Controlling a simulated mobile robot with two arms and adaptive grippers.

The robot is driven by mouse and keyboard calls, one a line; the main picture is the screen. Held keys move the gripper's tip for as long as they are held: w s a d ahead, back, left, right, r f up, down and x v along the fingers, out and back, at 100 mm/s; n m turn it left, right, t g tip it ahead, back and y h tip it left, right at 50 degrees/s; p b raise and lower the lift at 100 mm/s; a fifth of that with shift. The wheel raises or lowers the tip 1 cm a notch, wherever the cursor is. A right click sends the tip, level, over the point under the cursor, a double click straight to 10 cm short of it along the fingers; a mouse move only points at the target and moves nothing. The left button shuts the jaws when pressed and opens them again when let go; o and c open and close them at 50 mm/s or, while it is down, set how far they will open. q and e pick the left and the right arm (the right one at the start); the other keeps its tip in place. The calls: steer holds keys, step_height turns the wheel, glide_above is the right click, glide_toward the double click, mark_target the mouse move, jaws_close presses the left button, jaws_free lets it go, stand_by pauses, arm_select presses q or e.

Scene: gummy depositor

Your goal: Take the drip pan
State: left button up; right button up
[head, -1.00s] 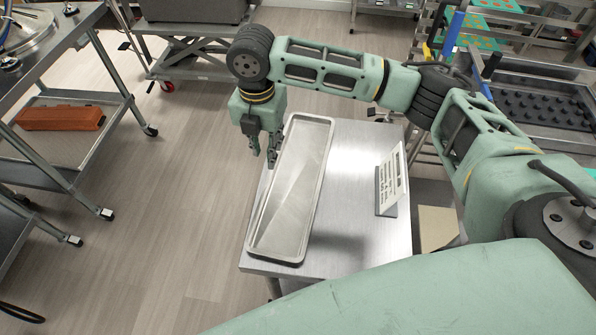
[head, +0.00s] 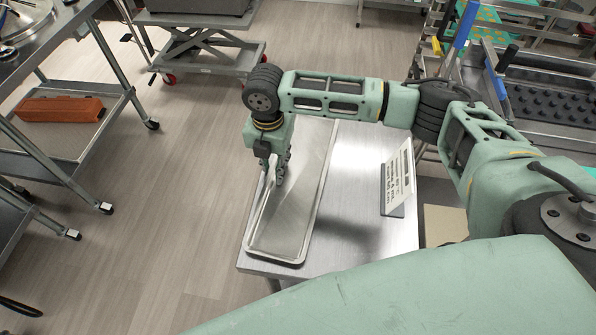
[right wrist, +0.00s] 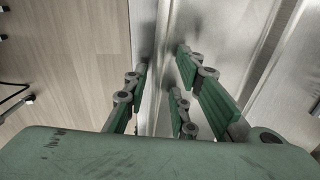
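The drip pan (head: 288,222) is a long, shallow, shiny metal tray. It lies flat on a small steel table (head: 345,240), along the table's left side. My right gripper (head: 279,180) points down at the pan's left long rim, about midway along it. In the right wrist view my right gripper (right wrist: 161,66) has its fingers apart, with the rim running between them. Whether the fingers touch the pan cannot be told. The pan (right wrist: 235,60) also shows at the right of that view. My left gripper is not in view.
A white sign (head: 396,180) stands on the table right of the pan. A cart (head: 75,140) with an orange case (head: 60,109) is at the left. A rack (head: 545,95) with trays is at the right. The floor left of the table is clear.

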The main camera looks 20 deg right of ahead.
steer(key=shift+f, duration=0.15)
jaws_close()
stand_by(0.4)
